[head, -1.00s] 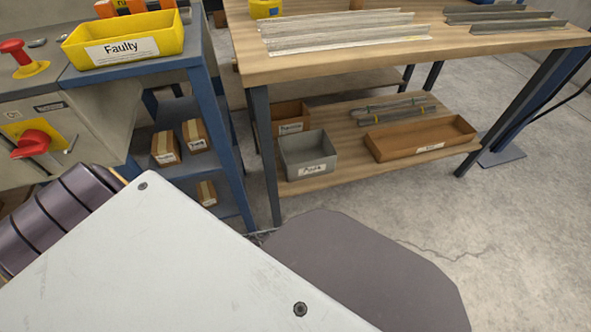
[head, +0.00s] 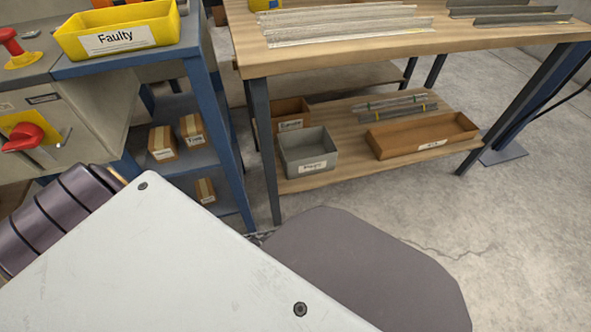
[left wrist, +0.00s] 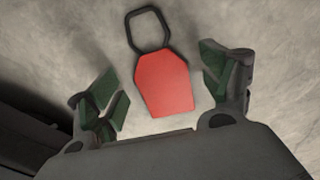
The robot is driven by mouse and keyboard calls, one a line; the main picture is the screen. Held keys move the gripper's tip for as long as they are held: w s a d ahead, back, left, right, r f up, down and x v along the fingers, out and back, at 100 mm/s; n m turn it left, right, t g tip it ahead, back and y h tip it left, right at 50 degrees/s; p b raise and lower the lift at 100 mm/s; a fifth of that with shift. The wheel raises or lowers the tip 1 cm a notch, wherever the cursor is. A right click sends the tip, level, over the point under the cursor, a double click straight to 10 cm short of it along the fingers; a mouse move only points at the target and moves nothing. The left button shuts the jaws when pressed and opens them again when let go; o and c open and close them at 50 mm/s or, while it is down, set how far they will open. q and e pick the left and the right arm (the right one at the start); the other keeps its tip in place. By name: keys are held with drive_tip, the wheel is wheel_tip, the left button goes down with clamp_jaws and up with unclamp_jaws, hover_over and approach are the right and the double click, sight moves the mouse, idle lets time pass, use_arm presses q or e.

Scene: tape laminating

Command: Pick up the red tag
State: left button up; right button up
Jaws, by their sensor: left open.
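The red tag (left wrist: 163,84) shows in the left wrist view, a flat red piece with a dark loop (left wrist: 148,27) at its upper end. It appears between the two green-padded fingers of my left gripper (left wrist: 162,83), apart from both. My left gripper is open and holds nothing. The background behind the tag is grey and mottled; I cannot tell what the tag hangs from or rests on. In the head view neither the red tag nor a gripper shows. My right gripper is in no view.
A yellow bin marked "Faulty" (head: 117,30) stands on a blue-framed shelf unit (head: 222,130) at left. A wooden workbench (head: 350,52) carries metal strips (head: 345,25). Its lower shelf holds a grey bin (head: 307,150) and an orange tray (head: 422,136).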

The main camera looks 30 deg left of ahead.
use_arm(q)
drive_tip(key=shift+f, duration=0.25)
idle(0.6)
drive_tip(key=shift+c, duration=0.3)
drive_tip(key=c, duration=1)
drive_tip(key=shift+r, duration=0.2)
